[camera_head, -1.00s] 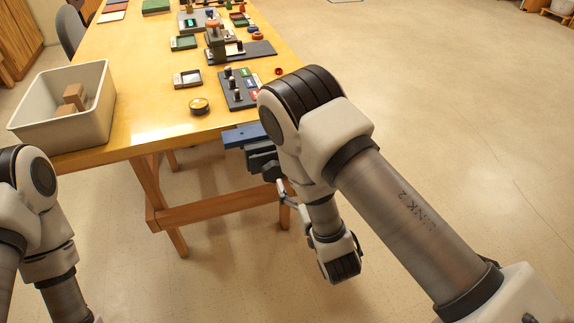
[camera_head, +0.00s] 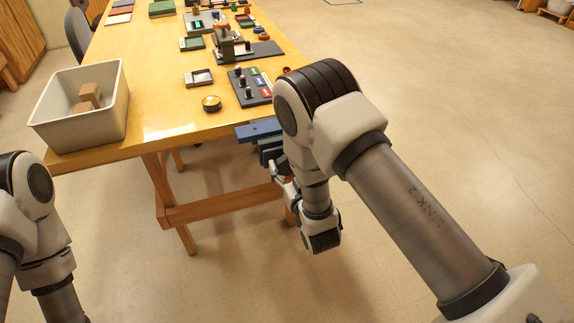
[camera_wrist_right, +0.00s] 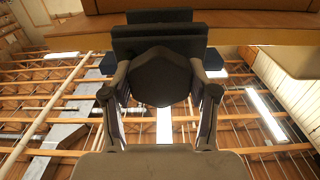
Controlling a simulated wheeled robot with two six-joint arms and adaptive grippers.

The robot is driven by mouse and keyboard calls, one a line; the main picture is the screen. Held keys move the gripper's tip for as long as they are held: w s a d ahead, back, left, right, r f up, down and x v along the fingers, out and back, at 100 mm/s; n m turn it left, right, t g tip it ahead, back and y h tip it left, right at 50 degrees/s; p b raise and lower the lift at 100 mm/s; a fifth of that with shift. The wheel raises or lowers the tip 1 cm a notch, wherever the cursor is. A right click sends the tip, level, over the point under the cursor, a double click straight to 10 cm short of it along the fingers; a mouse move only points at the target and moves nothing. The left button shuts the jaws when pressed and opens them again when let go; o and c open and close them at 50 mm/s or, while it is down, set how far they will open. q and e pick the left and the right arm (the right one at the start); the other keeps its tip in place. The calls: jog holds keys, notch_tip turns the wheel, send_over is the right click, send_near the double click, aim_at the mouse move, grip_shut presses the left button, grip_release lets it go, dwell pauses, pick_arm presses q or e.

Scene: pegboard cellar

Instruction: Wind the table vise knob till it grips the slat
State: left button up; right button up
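The table vise (camera_head: 268,150) hangs at the table's near right edge, with a blue bar (camera_head: 258,130) on top and dark blocks below, partly hidden by my right arm. In the right wrist view its dark blocks (camera_wrist_right: 160,38) fill the top, and a dark, rounded, many-sided knob (camera_wrist_right: 160,78) lies in front of them. My right gripper (camera_wrist_right: 160,82) has its fingers spread, one on each side of the knob; I cannot tell if they touch it. It also shows in the head view (camera_head: 279,176). I cannot make out the slat for certain. My left gripper is out of view.
The wooden table (camera_head: 160,110) carries a pale bin (camera_head: 75,125) with brown blocks, a round yellow-topped tin (camera_head: 211,103), a dark board with pegs (camera_head: 250,98) and several small trays. Open floor lies to the right.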

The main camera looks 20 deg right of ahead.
jog(key=shift+m, duration=0.4)
jog(key=m+p, duration=0.1)
jog(key=m, duration=0.1)
jog(key=shift+r+m, duration=0.1)
jog(key=shift+m, duration=0.2)
jog(key=m+p, duration=0.2)
jog(key=m, duration=0.2)
jog(key=shift+m, duration=0.3)
jog(key=m+p, duration=0.1)
jog(key=m, duration=0.2)
jog(key=shift+m, duration=0.3)
jog(key=m+p, duration=0.2)
jog(key=m, duration=0.2)
jog(key=m+p, duration=0.3)
jog(key=m, duration=0.3)
jog(key=m+p, duration=0.2)
jog(key=m, duration=0.2)
jog(key=shift+m, duration=0.3)
jog(key=shift+f, duration=0.2)
